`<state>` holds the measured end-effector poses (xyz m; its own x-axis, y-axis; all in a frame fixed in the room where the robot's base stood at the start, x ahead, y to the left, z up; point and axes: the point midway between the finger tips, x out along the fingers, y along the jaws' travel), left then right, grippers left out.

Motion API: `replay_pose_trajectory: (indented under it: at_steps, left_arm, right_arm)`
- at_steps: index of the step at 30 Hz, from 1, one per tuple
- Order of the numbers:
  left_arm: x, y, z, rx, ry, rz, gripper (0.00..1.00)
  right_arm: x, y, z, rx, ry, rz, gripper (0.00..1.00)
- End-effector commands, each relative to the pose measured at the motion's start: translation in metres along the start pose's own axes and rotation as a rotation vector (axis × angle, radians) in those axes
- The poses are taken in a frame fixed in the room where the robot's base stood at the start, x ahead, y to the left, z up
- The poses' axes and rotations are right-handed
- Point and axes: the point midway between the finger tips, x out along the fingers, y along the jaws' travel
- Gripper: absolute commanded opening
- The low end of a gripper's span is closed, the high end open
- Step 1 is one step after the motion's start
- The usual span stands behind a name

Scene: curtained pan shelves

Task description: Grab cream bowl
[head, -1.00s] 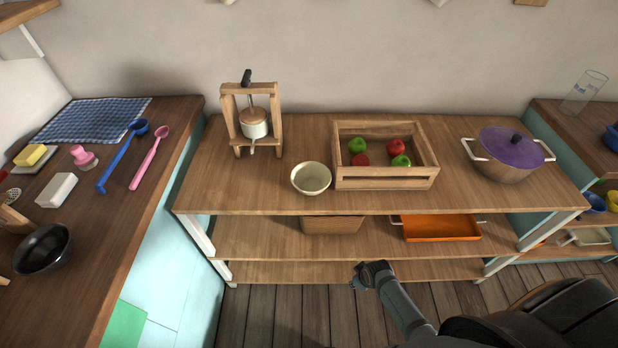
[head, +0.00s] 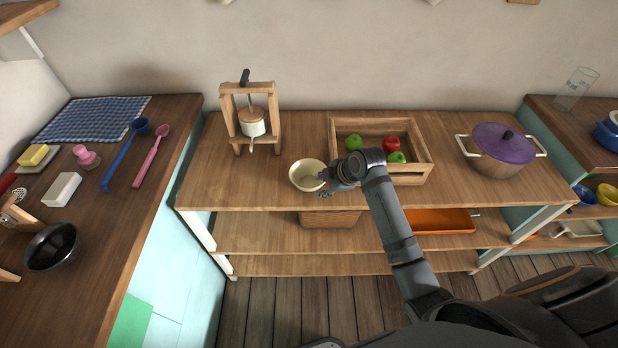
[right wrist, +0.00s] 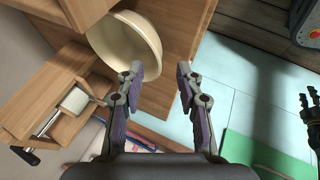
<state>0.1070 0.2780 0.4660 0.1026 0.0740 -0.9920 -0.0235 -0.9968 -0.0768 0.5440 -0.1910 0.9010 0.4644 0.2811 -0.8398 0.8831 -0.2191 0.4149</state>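The cream bowl (head: 304,174) stands upright on the top board of the wooden shelf, left of the apple crate. My right gripper (head: 326,181) is at the right edge of the bowl in the head view. In the right wrist view the bowl (right wrist: 128,45) lies beyond the fingertips, mostly to the left. The right gripper (right wrist: 158,82) is open there, with nothing between its fingers. Whether a finger touches the bowl, I cannot tell. My left gripper does not show in the head view.
A wooden crate (head: 421,180) with red and green apples stands right of the bowl. A wooden press (head: 275,120) stands behind it to the left. A purple-lidded pot (head: 500,140) is at the far right. The shelf (head: 240,195) is clear left of the bowl.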

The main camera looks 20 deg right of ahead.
Motion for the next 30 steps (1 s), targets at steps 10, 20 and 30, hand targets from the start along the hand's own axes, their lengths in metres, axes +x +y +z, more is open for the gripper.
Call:
replay_pose_trajectory:
  at_steps: [10,20,30]
  left_arm:
    - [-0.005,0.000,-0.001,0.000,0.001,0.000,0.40]
    - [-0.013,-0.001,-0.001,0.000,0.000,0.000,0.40]
    - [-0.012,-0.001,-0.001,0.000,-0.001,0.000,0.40]
  right_arm:
    - [0.025,0.001,-0.001,0.001,-0.001,0.000,0.36]
    - [0.071,0.001,-0.003,0.000,-0.002,0.001,0.36]
    - [0.072,0.001,-0.002,0.000,-0.002,0.002,0.19]
